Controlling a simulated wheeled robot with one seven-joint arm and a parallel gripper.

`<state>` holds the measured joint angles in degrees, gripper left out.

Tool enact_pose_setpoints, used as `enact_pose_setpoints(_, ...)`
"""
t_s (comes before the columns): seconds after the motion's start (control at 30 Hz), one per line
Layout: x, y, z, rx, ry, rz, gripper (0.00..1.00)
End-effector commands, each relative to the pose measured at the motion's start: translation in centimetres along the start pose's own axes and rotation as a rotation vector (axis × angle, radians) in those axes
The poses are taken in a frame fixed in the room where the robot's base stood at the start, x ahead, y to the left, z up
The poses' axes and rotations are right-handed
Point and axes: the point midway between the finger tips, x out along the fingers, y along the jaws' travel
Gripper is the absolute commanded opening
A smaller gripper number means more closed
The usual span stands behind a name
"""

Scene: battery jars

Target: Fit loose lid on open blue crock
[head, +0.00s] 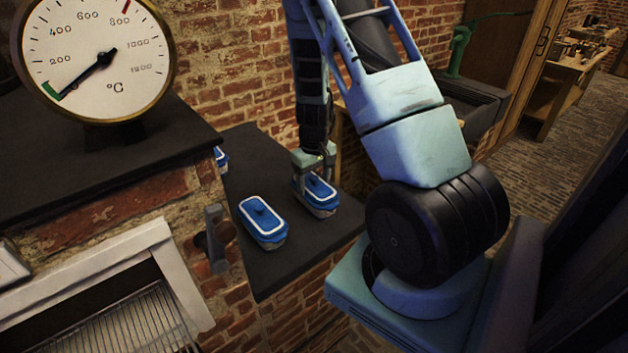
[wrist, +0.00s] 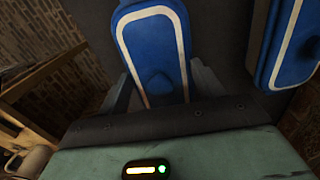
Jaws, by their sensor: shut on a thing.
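A blue lid (head: 320,187) with a white border line and a small knob is at the right-hand crock (head: 322,211) on the dark counter. My gripper (head: 313,174) is over it, its fingers on either side of the lid. In the wrist view the lid (wrist: 155,45) lies between the two fingers, knob toward me. The crock's pale body shows under the lid's near end. I cannot tell whether the lid is fully seated or slightly raised. The crock's far side is hidden by my gripper.
A second blue-lidded crock (head: 263,222) stands just left on the counter (head: 270,275), and close to the right in the wrist view (wrist: 290,45). Part of another blue item (head: 221,157) shows behind the brick furnace corner. A large temperature dial (head: 95,50) stands at left.

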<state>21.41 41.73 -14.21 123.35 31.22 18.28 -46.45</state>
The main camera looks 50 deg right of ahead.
Motion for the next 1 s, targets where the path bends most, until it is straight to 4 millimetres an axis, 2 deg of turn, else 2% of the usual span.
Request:
enact_pose_setpoints(0.3,0.8,0.0,0.05,-0.001,-0.001,0.001,0.38)
enact_pose_setpoints(0.33,0.85,-0.01,0.08,-0.002,-0.003,0.0,0.72)
enact_pose_setpoints(0.4,0.93,-0.04,0.11,-0.001,-0.003,0.0,0.89)
enact_pose_setpoints(0.83,1.05,0.12,0.25,0.0,-0.006,0.003,0.89)
enact_pose_setpoints(1.0,0.22,0.15,0.27,0.001,-0.006,0.004,0.89)
